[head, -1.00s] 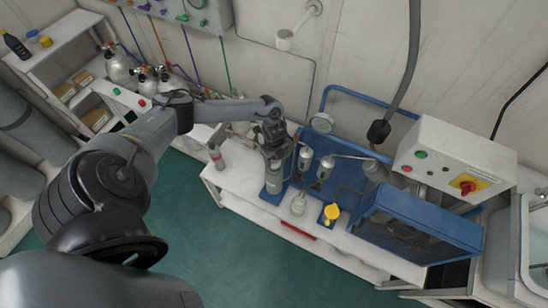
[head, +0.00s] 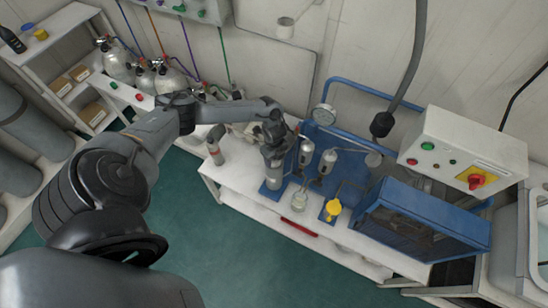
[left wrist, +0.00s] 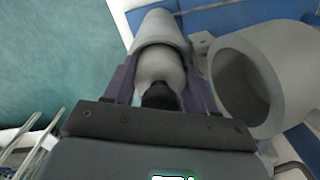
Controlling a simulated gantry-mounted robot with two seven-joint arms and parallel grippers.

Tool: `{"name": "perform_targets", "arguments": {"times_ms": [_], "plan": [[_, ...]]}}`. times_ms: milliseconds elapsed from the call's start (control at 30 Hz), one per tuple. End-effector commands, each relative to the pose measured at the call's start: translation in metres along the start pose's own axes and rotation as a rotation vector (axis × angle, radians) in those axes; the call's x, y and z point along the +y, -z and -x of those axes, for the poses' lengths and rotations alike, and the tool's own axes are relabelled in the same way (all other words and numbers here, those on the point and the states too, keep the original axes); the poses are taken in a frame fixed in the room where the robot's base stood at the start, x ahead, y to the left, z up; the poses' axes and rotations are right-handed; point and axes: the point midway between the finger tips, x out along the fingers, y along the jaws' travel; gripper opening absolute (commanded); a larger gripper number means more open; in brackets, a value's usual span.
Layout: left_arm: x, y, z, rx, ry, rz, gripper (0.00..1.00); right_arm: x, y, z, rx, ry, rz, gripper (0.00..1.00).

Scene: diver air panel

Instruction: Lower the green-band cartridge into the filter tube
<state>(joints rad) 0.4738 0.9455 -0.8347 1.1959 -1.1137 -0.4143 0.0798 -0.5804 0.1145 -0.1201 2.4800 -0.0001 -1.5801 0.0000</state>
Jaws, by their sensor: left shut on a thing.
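My left gripper (head: 271,138) is at the bench, above a grey upright cylinder (head: 273,174) on a blue base, which looks like the filter tube. In the left wrist view, the gripper (left wrist: 160,98) is shut on a pale rounded piece with a black knob, apparently the top of the cartridge (left wrist: 160,66). A wider grey cylinder lies just beyond it; I cannot tell whether this is the cartridge's body or the tube around it. No green band shows. A hollow grey open cylinder (left wrist: 247,82) is close on the right. My right gripper is out of view.
Two grey canisters with pipes (head: 306,152) (head: 327,161) stand just right of the gripper. A glass jar (head: 300,200) and a yellow item (head: 333,208) are in front. A small red-banded cylinder (head: 215,150) stands left. A blue cage (head: 420,222) fills the right.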

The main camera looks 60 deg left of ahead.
Motion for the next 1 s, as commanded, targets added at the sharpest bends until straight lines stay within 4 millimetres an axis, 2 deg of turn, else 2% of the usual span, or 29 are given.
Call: {"name": "perform_targets", "arguments": {"times_ms": [433, 467, 600, 633, 867, 1000], "plan": [[0.0, 0.0, -0.005, -0.001, 0.001, 0.001, 0.0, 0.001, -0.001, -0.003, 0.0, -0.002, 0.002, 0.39], [0.0, 0.0, -0.005, -0.002, 0.001, 0.001, 0.61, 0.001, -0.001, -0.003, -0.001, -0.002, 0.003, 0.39], [0.001, 0.0, -0.006, -0.002, -0.002, 0.001, 0.82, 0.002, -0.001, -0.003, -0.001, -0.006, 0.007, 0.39], [0.002, 0.0, -0.006, -0.002, -0.003, 0.0, 0.86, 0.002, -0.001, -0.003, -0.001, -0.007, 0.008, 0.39], [0.004, -0.001, -0.005, -0.003, -0.007, -0.001, 0.86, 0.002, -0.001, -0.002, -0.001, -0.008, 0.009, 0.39], [0.002, 0.0, 0.008, -0.002, -0.005, -0.002, 0.86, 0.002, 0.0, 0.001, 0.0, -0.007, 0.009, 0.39]]}}
